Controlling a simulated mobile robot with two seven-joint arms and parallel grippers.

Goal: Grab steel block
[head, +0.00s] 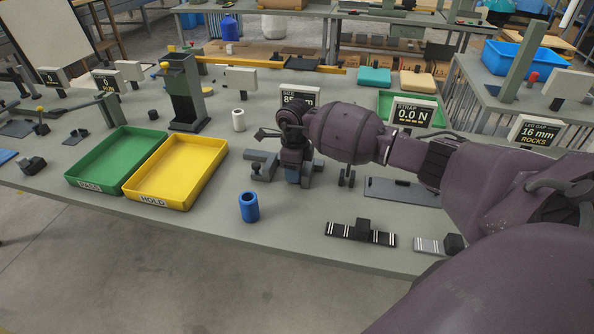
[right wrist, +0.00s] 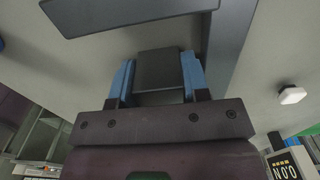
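My right gripper (head: 291,178) points down at a grey fixture on the workbench, behind the blue cylinder. In the right wrist view a dark grey block (right wrist: 158,70), which looks like the steel block, stands between my two blue fingers. The fingers lie close along both its sides. I cannot tell whether they press on it. In the head view my gripper and wrist hide the block. My left gripper is not in view.
A green tray (head: 109,181) and a yellow tray (head: 131,190) stand to the left on the workbench. A blue cylinder (head: 249,207) stands near the front edge. A size sign (head: 300,93) is behind my gripper. A black striped bar (head: 361,234) lies at front right.

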